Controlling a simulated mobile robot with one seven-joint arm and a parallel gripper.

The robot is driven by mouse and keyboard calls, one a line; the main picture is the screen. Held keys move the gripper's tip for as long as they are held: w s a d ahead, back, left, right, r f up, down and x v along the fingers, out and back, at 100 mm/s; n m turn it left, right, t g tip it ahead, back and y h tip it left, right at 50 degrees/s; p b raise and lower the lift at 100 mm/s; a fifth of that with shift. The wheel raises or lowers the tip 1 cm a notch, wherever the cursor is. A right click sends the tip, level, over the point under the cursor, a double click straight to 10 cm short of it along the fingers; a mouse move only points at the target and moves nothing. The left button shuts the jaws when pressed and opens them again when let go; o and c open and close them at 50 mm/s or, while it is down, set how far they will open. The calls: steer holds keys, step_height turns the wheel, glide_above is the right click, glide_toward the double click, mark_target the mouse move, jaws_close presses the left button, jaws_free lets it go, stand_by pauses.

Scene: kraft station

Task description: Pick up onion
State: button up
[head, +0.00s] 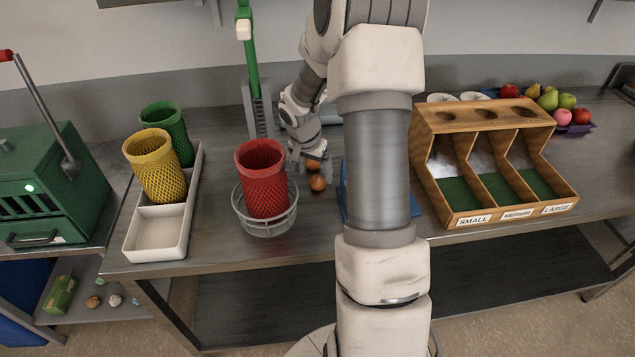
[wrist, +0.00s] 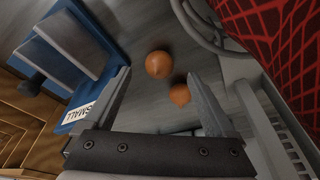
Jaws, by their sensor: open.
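Two round orange-brown things that look like onions lie on the metal table. The nearer onion (head: 317,183) sits just right of the red mesh basket, and in the wrist view it is probably the upper onion (wrist: 158,65). The other onion (head: 312,165) is partly hidden by my gripper in the head view; in the wrist view it is probably the lower onion (wrist: 180,95), close beside the right finger. My gripper (head: 312,158) is low over the table beside them. In the wrist view my gripper (wrist: 163,88) has its fingers wide apart with nothing clamped between them.
The red mesh basket (head: 262,175) stands in a wire holder (head: 268,228) close left of the onions. A blue-based thing (wrist: 85,110) is on their other side. A wooden sorter (head: 500,117) labelled SMALL, MEDIUM, LARGE stands right. A white tray (head: 155,238) is left.

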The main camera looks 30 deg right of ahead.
mark_target(316, 177)
steer(key=shift+x, duration=2.55)
steer(key=shift+d+r, duration=0.1)
steer(key=shift+d, duration=0.05)
jaws_close()
step_height(316, 177, up, 10)
steer(key=shift+p, duration=0.35)
